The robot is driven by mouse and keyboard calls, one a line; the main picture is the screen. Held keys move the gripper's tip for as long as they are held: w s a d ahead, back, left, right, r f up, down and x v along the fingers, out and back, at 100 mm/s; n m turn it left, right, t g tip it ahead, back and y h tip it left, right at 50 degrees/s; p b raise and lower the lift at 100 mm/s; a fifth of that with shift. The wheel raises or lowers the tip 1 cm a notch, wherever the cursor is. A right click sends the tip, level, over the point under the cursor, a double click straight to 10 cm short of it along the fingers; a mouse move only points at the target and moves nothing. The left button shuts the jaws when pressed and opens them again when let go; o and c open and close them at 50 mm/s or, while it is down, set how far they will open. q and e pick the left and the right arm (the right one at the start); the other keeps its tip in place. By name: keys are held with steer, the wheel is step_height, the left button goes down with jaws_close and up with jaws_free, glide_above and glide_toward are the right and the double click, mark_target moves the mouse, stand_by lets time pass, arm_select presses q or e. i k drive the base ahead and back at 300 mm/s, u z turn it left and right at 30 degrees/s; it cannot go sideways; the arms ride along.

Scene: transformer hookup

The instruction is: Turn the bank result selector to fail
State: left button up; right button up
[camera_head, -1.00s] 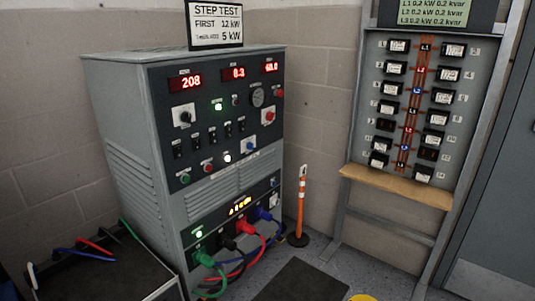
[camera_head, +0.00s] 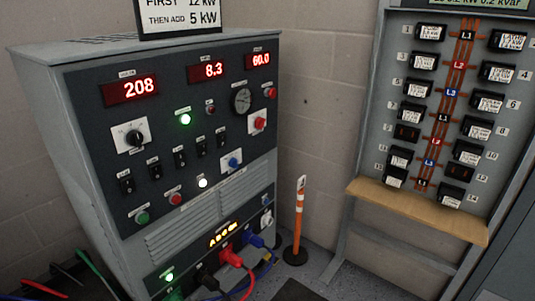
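The grey load bank cabinet (camera_head: 55,90) stands at the left with a dark control panel. It bears several knobs: a black one (camera_head: 134,137) on a white plate at the upper left, a red one (camera_head: 260,123) at the right, a blue one (camera_head: 234,162) below it, and a pale one (camera_head: 266,220) at the lower right. Their labels are too small to read, so I cannot tell which is the bank result selector or where it points. Neither of my grippers is in view.
Red displays (camera_head: 130,90) read 208, 8.3 and 60.0. Colored cables plug into the cabinet's lower front, one with a red plug (camera_head: 230,254). An orange post (camera_head: 299,215) stands right of it.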

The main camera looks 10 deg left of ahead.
mark_target(233, 163)
steer(key=u, duration=0.35)
steer(key=i, duration=0.9)
steer(key=u, duration=0.75)
